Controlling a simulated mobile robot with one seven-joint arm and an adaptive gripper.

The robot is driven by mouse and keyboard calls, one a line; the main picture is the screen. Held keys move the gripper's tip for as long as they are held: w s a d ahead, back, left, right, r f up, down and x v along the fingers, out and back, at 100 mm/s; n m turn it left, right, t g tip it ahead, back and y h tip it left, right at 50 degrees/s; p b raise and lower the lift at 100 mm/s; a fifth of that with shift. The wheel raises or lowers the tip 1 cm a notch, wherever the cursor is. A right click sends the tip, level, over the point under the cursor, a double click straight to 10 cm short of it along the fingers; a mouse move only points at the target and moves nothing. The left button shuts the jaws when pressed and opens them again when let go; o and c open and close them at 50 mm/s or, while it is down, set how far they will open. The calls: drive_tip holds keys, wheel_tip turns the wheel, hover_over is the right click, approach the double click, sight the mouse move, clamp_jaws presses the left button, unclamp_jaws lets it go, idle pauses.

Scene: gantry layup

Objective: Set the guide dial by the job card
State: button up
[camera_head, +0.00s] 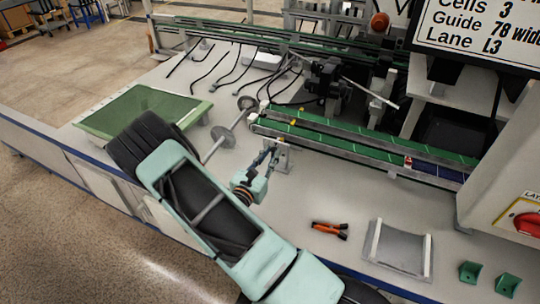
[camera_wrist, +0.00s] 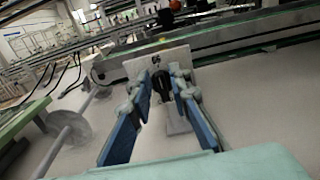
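The job card (camera_head: 480,25) at the top right reads "Cells 3", "Guide 78 wide", "Lane L3", partly cut off by the frame. The guide dial shows in the wrist view as a pale upright plate (camera_wrist: 140,67) with small dark marks too blurred to read and a black knob (camera_wrist: 161,86). In the head view its plate (camera_head: 284,160) stands by the near conveyor rail, partly behind my gripper (camera_head: 268,157). In the wrist view my gripper (camera_wrist: 160,82) has its blue fingers apart, one on each side of the knob. I cannot tell whether they touch it.
Green conveyor rails (camera_head: 350,145) run behind the dial. A shaft with grey discs (camera_head: 223,137) stands to its left, beside a green-topped tray (camera_head: 140,110). Orange-handled pliers (camera_head: 330,230), a grey tray (camera_head: 400,252) and green brackets (camera_head: 470,271) lie to the right. Bare table lies between.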

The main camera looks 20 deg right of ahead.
clamp_jaws()
drive_tip(key=shift+m, duration=0.3)
drive_tip(key=shift+s+d+f+m+b, duration=0.15)
drive_tip(key=shift+f+m+b, duration=0.2)
drive_tip(key=shift+m+b, duration=2.9)
drive_tip(key=shift+s+d+f+m+b, duration=0.2)
drive_tip(key=shift+f+m+b, duration=0.15)
drive_tip(key=shift+m+b, duration=2.85)
drive_tip(key=shift+s+d+f+m+b, duration=0.15)
drive_tip(key=shift+f+m+b, duration=0.2)
drive_tip(key=shift+m+b, duration=2.9)
drive_tip(key=shift+m+p, duration=0.8)
drive_tip(key=shift+m, duration=0.2)
